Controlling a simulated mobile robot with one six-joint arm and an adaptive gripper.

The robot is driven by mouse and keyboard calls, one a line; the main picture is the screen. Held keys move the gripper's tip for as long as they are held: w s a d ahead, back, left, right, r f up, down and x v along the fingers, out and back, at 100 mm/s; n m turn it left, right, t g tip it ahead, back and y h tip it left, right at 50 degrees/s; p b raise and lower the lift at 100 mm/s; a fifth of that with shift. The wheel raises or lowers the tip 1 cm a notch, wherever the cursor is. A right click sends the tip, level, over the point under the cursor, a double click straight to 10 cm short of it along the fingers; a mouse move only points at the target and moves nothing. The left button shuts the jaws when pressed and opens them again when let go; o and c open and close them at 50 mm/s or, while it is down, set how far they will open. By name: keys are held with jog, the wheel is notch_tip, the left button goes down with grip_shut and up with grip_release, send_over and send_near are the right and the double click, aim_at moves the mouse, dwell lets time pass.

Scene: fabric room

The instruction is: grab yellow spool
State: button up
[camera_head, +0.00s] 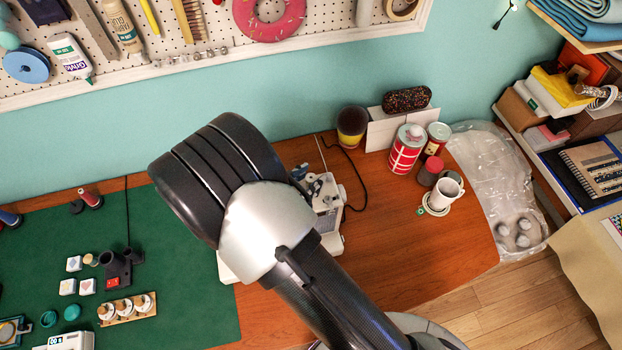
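I cannot make out a clear yellow spool in the head view. A red spool (90,199) stands at the back of the green mat, and part of a blue spool (9,219) shows at the left edge. A dark and yellow round object (351,124) stands by the wall; I cannot tell if it is a spool. My arm crosses the middle of the view and hides part of the table. My gripper's fingers are not in view.
A sewing machine (325,200) is partly behind my arm. A green mat (190,290) covers the table's left side. Red tins (406,152) and a white mug (446,190) stand at the right. The wooden table (400,255) is clear in front of them. A pegboard (200,62) hangs behind.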

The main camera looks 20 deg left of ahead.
jog(key=c, duration=0.5)
jog(key=shift+c, duration=0.2)
